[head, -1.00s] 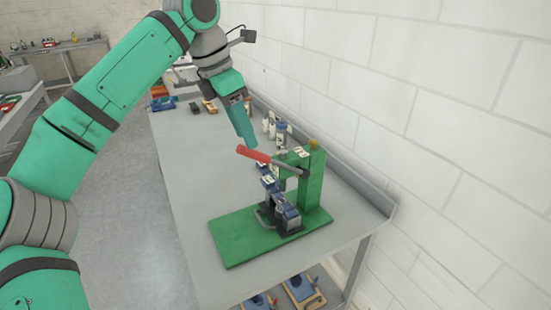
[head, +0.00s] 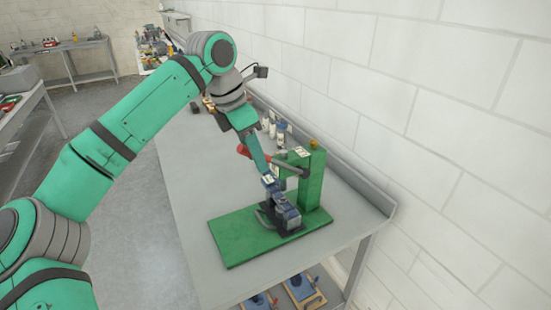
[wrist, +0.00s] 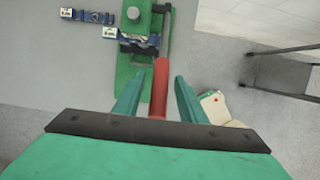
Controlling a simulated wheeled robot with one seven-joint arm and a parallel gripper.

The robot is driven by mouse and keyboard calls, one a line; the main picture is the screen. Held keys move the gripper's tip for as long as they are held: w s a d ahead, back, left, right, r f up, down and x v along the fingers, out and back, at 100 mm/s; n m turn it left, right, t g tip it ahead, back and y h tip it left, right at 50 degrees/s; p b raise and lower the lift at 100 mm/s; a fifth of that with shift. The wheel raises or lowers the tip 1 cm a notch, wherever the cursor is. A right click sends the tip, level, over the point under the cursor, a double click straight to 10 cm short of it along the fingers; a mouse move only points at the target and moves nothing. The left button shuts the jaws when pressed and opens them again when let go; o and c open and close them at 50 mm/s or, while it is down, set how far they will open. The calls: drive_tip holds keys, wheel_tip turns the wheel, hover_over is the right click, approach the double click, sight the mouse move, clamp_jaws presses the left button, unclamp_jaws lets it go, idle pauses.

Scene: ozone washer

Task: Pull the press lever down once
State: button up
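The green press stands on its green base plate (head: 228,240) on the bench, with an upright green post (head: 314,182). Its lever has a red handle (head: 243,151) on a dark rod and sticks out to the left, close to level. My gripper (head: 264,168) is at the lever, and its fingers hide part of the red handle in the head view. In the wrist view my gripper (wrist: 157,92) is open, with the red handle (wrist: 160,85) between the two fingers and a gap on each side. A blue and dark fixture (head: 285,215) sits under the lever.
The grey bench (head: 190,180) is clear to the left of the press. White bottles (head: 280,132) stand behind the press, near the white brick wall (head: 400,90). Blue items (head: 300,290) lie on a lower shelf.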

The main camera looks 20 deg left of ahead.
clamp_jaws()
drive_tip(key=shift+s+a+f, duration=0.25)
drive_tip(key=shift+s+f, duration=0.05)
drive_tip(key=shift+f, duration=0.3)
drive_tip(key=shift+s+a+f, duration=0.25)
drive_tip(key=shift+f, duration=0.3)
drive_tip(key=shift+s+a+f, duration=0.1)
drive_tip(key=shift+s+a+f, duration=0.15)
drive_tip(key=shift+s+f, duration=0.05)
drive_tip(key=shift+f, duration=0.35)
drive_tip(key=shift+s+a+f, duration=0.1)
drive_tip(key=shift+s+f, duration=0.1)
drive_tip(key=shift+f, duration=0.5)
drive_tip(key=shift+s+a+f, duration=0.15)
drive_tip(key=shift+f, duration=0.45)
drive_tip(key=shift+s+a+f, duration=0.1)
drive_tip(key=shift+a+f, duration=0.05)
drive_tip(key=shift+f, duration=0.4)
drive_tip(key=shift+s, duration=0.1)
